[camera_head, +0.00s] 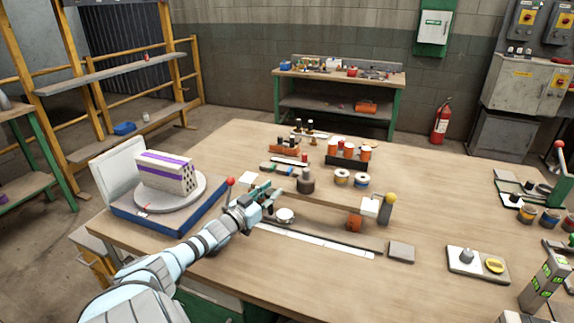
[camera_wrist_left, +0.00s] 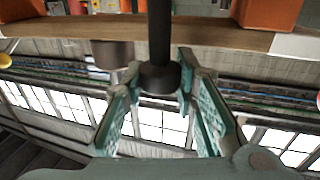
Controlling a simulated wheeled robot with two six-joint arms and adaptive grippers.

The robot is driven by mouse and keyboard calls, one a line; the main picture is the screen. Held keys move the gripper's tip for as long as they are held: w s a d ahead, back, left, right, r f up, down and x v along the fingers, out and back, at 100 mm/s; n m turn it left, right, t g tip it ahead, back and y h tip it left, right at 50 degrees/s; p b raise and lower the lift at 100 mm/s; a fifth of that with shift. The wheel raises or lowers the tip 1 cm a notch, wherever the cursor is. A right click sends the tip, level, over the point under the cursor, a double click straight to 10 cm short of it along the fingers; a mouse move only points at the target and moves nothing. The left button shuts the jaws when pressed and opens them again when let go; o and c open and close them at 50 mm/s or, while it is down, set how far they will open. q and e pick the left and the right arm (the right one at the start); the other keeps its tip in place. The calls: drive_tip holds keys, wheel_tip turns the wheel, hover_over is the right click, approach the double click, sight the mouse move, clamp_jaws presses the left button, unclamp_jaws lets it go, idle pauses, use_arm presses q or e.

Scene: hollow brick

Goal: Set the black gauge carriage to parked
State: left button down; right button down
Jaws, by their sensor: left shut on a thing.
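My left gripper (camera_head: 262,194) reaches over the near middle of the bench in the head view. In the left wrist view its teal fingers (camera_wrist_left: 160,90) stand on both sides of a black knob on a dark rod (camera_wrist_left: 160,76), and it is shut on this knob. I take the knob as part of the black gauge carriage; the rest of the carriage is hidden or too small to tell. A long dark rail (camera_head: 345,243) with a white scale strip (camera_head: 310,240) runs to the right of the gripper. My right gripper is not in view.
A flat grey block (camera_head: 401,252) lies at the rail's right end. A brick (camera_head: 166,172) rests on a turntable at left, near a red-balled lever (camera_head: 230,182).

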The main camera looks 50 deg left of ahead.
use_arm(q)
drive_tip(key=shift+s+a, duration=0.15)
drive_tip(key=shift+a, duration=0.1)
drive_tip(key=c, duration=1.3)
unclamp_jaws()
drive_tip(key=shift+s, duration=0.1)
drive_tip(key=v, duration=1.1)
drive_tip(key=shift+s+d+f, duration=0.1)
drive_tip(key=shift+s, duration=0.25)
